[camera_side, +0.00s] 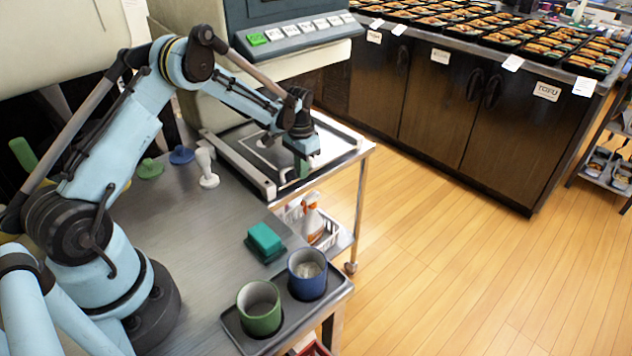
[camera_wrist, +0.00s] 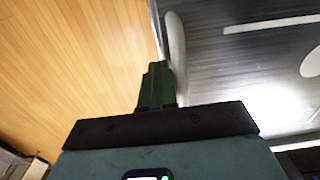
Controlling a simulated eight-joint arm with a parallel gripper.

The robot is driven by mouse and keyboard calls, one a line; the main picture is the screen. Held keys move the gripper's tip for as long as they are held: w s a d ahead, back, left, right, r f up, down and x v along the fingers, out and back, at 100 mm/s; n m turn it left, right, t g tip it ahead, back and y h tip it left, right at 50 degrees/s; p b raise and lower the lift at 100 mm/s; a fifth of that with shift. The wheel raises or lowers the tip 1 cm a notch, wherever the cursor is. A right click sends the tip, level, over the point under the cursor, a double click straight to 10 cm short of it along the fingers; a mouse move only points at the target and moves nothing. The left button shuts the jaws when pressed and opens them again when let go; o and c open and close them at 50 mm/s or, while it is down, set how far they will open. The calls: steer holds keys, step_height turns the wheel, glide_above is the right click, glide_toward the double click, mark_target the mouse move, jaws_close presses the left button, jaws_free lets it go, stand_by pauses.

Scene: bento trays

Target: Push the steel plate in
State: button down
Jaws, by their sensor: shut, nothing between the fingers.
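The steel plate (camera_side: 262,157) lies flat at the foot of the large machine, between metal side rails. It has dark and pale markings on it. In the wrist view, a shiny grey surface with pale shapes, which looks like the plate (camera_wrist: 225,55), fills the right side. My gripper (camera_side: 303,170) points down at the plate's near right edge. Its green fingers (camera_wrist: 157,85) are together and empty in the wrist view, beside a pale rounded bar that may be a handle. I cannot tell whether the fingers touch the plate or the bar.
A white stamp-like piece (camera_side: 206,168), a blue one (camera_side: 181,155) and a green one (camera_side: 150,168) stand left of the plate. A green block (camera_side: 265,240), a green cup (camera_side: 259,308) and a blue cup (camera_side: 307,274) are nearer. Open floor lies to the right.

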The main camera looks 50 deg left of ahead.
stand_by(0.4)
steer(key=shift+d, duration=3.45)
step_height(320, 180, up, 7)
steer(key=s+d+r+t, duration=0.35)
steer(key=s+r, duration=0.35)
steer(key=r, duration=0.5)
steer(key=s+d+r+t, duration=0.1)
steer(key=s+d+t, duration=0.2)
steer(key=s, duration=0.9)
steer(key=shift+d+r+t, duration=0.3)
steer(key=shift+d+t, duration=0.05)
steer(key=shift+d, duration=0.1)
